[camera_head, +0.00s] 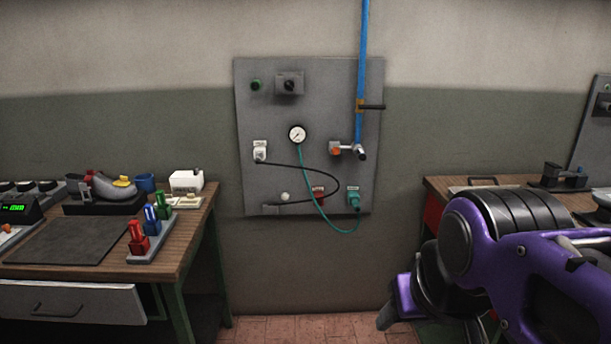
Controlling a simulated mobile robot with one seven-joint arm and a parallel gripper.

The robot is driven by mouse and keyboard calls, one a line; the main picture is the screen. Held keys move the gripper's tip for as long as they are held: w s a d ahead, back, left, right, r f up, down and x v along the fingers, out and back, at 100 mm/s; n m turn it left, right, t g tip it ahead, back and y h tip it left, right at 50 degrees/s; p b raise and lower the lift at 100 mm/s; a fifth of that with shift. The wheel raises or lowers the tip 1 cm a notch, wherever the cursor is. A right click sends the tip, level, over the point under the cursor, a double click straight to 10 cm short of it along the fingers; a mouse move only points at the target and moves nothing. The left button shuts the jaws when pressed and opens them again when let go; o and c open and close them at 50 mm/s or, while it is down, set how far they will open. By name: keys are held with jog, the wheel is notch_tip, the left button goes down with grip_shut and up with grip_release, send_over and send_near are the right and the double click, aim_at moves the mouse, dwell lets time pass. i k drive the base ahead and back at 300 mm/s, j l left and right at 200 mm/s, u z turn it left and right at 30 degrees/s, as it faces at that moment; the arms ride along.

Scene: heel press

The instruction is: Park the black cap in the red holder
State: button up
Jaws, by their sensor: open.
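A small red piece (318,192), which looks like the red holder, sits low on the grey wall panel (250,110). I cannot pick out the black cap for certain. A dark round end (362,154) shows at the foot of the blue pipe, and it may be the cap. My purple and black arm fills the lower right, to the right of the panel. My gripper's fingers cannot be made out.
A teal hose (301,170) and a black hose (338,176) hang across the panel. The blue pipe (362,70) runs down its right side. A workbench (190,225) with colored bottles stands left, and another bench (440,183) right, partly behind my arm. The floor between is clear.

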aim_at(360, 151)
jog(key=i+z, duration=0.1)
jog(key=z, duration=0.4)
jog(key=i+j+z, duration=0.1)
jog(key=z, duration=0.4)
jog(key=i+j+z, duration=0.55)
jog(key=i+j, duration=0.15)
jog(key=j, duration=0.25)
jog(key=i+j, duration=0.15)
jog(key=j, duration=0.25)
jog(key=i+j+z, duration=0.1)
jog(key=j, duration=0.25)
jog(key=k+l+z, duration=0.1)
jog(key=k+l, duration=0.15)
jog(key=l, duration=0.15)
jog(key=i+j+u, duration=0.1)
jog(key=i+j, duration=0.2)
jog(key=j, duration=0.1)
